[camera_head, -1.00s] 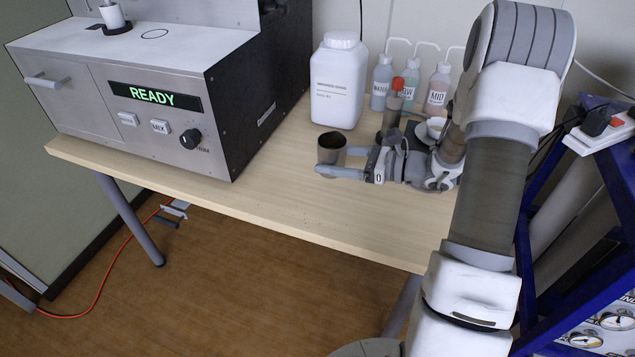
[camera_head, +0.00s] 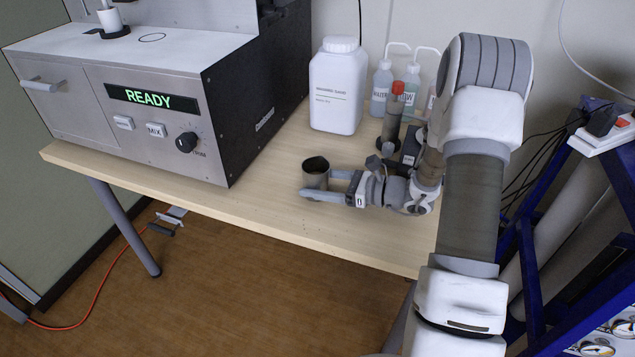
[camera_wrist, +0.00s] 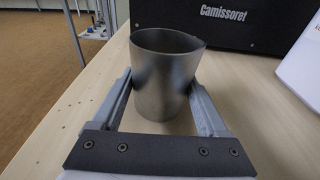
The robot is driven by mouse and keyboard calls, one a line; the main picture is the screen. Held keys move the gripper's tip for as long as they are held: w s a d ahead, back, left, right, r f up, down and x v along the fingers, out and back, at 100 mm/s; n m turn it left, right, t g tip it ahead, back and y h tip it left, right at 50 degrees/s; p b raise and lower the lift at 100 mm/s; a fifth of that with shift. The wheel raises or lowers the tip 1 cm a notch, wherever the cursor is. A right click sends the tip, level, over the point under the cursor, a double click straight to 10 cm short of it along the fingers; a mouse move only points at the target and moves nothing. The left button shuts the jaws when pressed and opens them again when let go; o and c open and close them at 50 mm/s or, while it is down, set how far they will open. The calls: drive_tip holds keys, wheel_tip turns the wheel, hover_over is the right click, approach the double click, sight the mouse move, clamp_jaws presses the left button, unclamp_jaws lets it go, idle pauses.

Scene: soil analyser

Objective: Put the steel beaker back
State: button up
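The steel beaker (camera_head: 316,168) is a grey, open-topped metal cup, upright near the front edge of the wooden table. It also shows large in the wrist view (camera_wrist: 165,75). My gripper (camera_head: 325,191) reaches in from the right with one finger along each side of the beaker. In the wrist view both fingers (camera_wrist: 168,92) press against its walls. The gripper is shut on it. Whether the beaker's base touches the table or hangs just above it, I cannot tell.
The analyser (camera_head: 150,100) with a lit READY display stands left, a black-outlined circle and a white cup (camera_head: 110,19) on its top. The table's front left is clear.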

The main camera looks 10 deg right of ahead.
drive_tip(key=o, duration=0.4)
drive_tip(key=shift+c, duration=0.2)
drive_tip(key=shift+r, duration=0.15)
drive_tip(key=shift+s+d+r, duration=0.1)
drive_tip(key=shift+d, duration=0.2)
drive_tip(key=p+v, duration=0.2)
drive_tip(key=v, duration=0.9)
drive_tip(key=shift+s+d+p, duration=0.15)
drive_tip(key=shift+p, duration=0.2)
